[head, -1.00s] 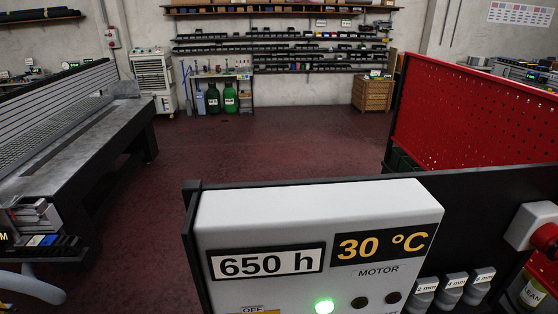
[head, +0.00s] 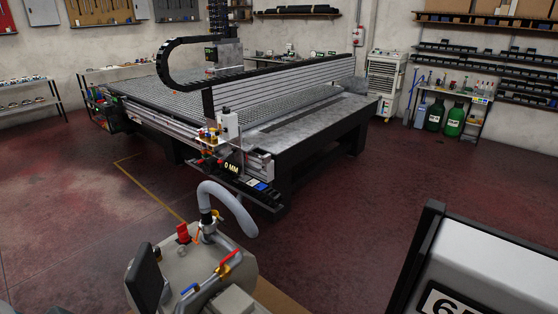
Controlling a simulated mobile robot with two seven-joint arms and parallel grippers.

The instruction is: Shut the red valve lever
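A red lever (head: 229,263) sits on a valve on the pipework of a grey vacuum unit (head: 172,268) at the bottom centre-left of the head view. The lever lies slanted, rising to the right. Whether it lies along or across its pipe is too small to tell. A blue lever (head: 190,289) is just below and left of it. A red upright part (head: 183,234) stands at the back of the unit. Neither of my grippers is in view.
A grey hose (head: 232,204) arches from the unit beside the large grid table (head: 300,128). A white control box (head: 480,262) on a dark frame stands at lower right. The dark red floor (head: 345,225) between unit and box is clear.

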